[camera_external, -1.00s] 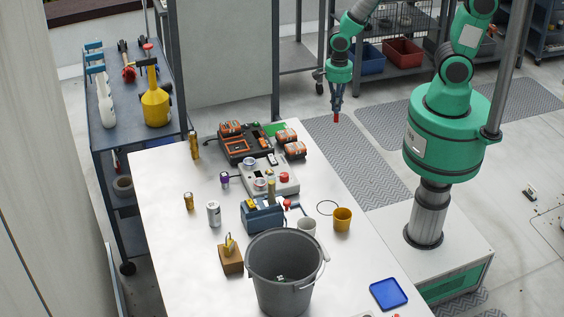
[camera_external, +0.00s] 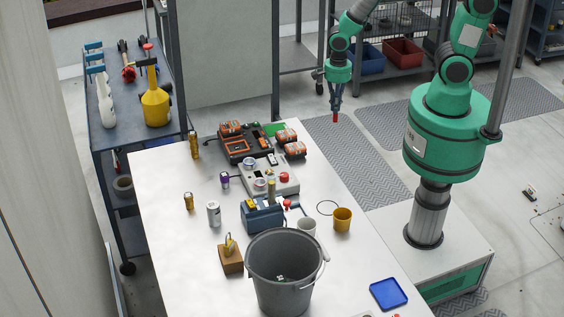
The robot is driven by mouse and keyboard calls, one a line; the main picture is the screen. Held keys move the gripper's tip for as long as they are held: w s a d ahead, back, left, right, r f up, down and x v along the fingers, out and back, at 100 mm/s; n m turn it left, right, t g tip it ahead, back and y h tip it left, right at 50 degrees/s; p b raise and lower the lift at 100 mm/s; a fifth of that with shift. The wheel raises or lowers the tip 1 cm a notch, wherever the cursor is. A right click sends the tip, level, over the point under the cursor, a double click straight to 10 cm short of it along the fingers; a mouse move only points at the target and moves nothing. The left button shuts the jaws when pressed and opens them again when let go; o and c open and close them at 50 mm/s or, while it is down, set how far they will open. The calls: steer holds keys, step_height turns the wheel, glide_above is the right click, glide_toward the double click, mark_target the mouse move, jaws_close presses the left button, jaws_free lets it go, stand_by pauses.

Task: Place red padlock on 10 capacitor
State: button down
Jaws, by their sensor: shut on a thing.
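My gripper (camera_external: 336,111) is up in the air to the right of the table's far end. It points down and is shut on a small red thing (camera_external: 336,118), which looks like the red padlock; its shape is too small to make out. Several small cylinders stand upright on the white table (camera_external: 165,240): a tall gold one (camera_external: 194,146), a short gold one (camera_external: 189,202), a silver one (camera_external: 213,215) and a purple one (camera_external: 225,181). I cannot read any marking, so I cannot tell which is the 10 capacitor.
A grey bucket (camera_external: 262,262), a blue box (camera_external: 262,219), a grey control box with a red button (camera_external: 284,177), a black tray with orange parts (camera_external: 235,152), a yellow cup (camera_external: 342,219) and a brown block (camera_external: 230,260) stand on the table. Its left side has free room.

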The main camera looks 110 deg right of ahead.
steer(key=w+a+r+n+p, duration=0.1)
steer(key=w+a+r+p, duration=0.15)
steer(key=w, duration=0.55)
steer(key=w+a+r+p, duration=0.2)
steer(key=w+a, duration=0.2)
steer(key=w, duration=0.4)
steer(key=w+a+r+n+p, duration=0.1)
steer(key=w+a+r+p, duration=0.2)
steer(key=w, duration=0.5)
steer(key=w+a+n+p, duration=0.1)
steer(key=w+a+p, duration=0.1)
steer(key=w+a, duration=0.6)
steer(key=w+a+n+p, duration=0.1)
steer(key=w+a+p, duration=0.2)
steer(key=w+a, duration=0.5)
steer(key=a, duration=0.5)
steer(key=shift+w+a+r, duration=0.15)
steer(key=shift+r, duration=0.15)
steer(key=shift+w, duration=0.15)
steer(key=w+a+f+p, duration=0.1)
steer(key=w+a+p, duration=0.1)
steer(key=w, duration=1.3)
steer(key=shift+w+a+f+p, duration=0.15)
steer(key=shift+w+f+p, duration=0.1)
steer(key=shift+w+p, duration=0.05)
